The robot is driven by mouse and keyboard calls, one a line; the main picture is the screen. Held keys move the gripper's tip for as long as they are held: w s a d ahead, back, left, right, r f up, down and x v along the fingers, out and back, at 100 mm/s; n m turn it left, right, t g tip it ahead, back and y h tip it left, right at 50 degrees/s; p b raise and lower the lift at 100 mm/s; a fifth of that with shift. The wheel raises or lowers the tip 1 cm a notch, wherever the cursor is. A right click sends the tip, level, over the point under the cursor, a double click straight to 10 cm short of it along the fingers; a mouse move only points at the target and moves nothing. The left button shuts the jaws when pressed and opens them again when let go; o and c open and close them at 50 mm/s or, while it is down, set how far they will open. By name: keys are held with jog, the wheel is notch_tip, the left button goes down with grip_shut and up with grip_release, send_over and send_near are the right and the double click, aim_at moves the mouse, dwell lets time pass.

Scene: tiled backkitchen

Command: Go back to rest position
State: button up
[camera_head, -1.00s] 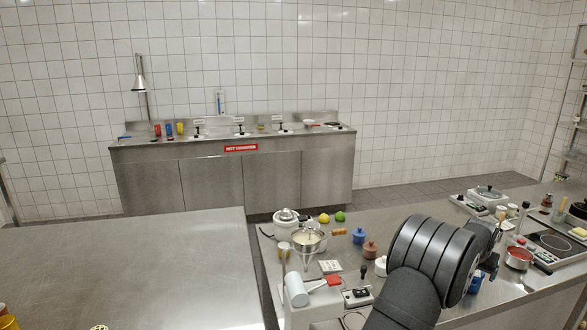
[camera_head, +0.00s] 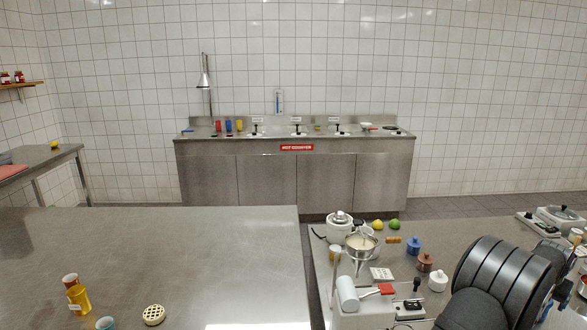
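My black ribbed arm is at the lower right of the head view, over the right-hand steel counter (camera_head: 470,232). The gripper at its end is not clearly visible; it is hidden behind the arm or beyond the right edge, so I cannot see whether it holds anything. On the counter left of the arm are a white mixer-like appliance (camera_head: 347,296), a steel bowl (camera_head: 361,246), a white pot (camera_head: 339,225), a blue jar (camera_head: 413,246), a brown jar (camera_head: 425,262) and a white jar (camera_head: 438,281).
A large steel table (camera_head: 190,255) fills the lower left, mostly bare. A steel cabinet (camera_head: 295,180) stands at the back wall.

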jog(key=shift+f, duration=0.8)
jog(key=v, duration=1.2)
jog(key=x, duration=1.2)
notch_tip(320, 180, up, 5)
jog(key=shift+f, duration=0.2)
jog(key=s+r, duration=1.1)
jog(key=r, duration=0.1)
jog(key=w+a+n+y, duration=0.1)
jog(key=w+a+n, duration=0.1)
jog(key=w+a, duration=0.5)
jog(key=w+a+n+t+y, duration=0.1)
jog(key=w+a+n, duration=0.1)
jog(key=w+a, duration=0.6)
jog(key=w+a+n+t, duration=0.1)
jog(key=w+a, duration=0.7)
jog(key=w, duration=0.9)
jog(key=shift+a+f+n+y, duration=0.25)
jog(key=shift+n+y, duration=0.15)
jog(key=shift+n, duration=0.3)
